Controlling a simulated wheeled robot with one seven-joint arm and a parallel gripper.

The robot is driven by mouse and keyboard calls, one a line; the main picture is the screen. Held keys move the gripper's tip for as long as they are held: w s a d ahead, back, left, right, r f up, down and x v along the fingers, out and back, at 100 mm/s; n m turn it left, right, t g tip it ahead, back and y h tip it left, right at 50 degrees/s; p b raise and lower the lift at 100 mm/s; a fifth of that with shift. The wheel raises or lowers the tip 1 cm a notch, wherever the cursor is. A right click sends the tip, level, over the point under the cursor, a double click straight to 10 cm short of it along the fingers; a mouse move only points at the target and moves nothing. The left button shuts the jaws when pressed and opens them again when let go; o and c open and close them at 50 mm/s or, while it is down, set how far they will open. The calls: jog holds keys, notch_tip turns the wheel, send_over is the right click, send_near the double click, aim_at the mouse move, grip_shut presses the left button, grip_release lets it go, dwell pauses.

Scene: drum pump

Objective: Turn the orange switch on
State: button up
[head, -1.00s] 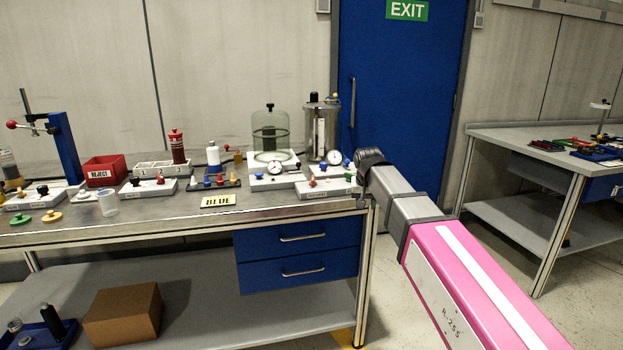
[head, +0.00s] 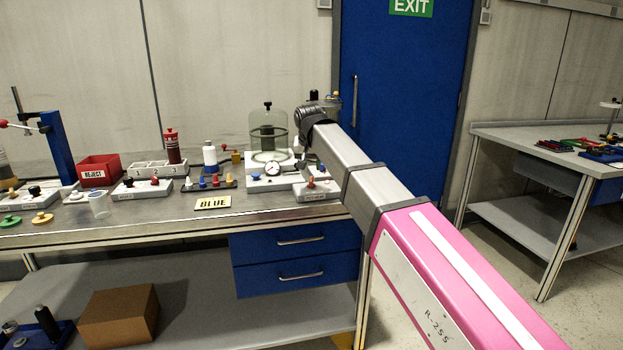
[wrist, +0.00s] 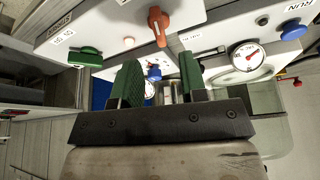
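The orange switch (wrist: 157,22) is a knob with a raised handle on a white panel at the top of the wrist view. In the head view it is a small orange spot (head: 311,182) on a low white box near the bench's right end. My gripper (wrist: 160,75) is open, with its two green-padded fingers apart and nothing held between them. The switch lies beyond the fingertips, roughly in line with the gap, and no contact shows. In the head view my arm reaches over the box and hides part of it, and the fingers cannot be made out clearly.
A green knob (wrist: 85,57) sits on the same panel, left of the switch. A gauge (wrist: 249,55) and a blue button (wrist: 292,28) are to the right. A glass bell jar (head: 268,135) stands behind.

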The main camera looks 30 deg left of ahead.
aim_at(311, 179)
jog(key=x, duration=0.6)
jog(key=shift+w+f, duration=0.2)
jog(key=shift+c, duration=0.3)
grip_shut()
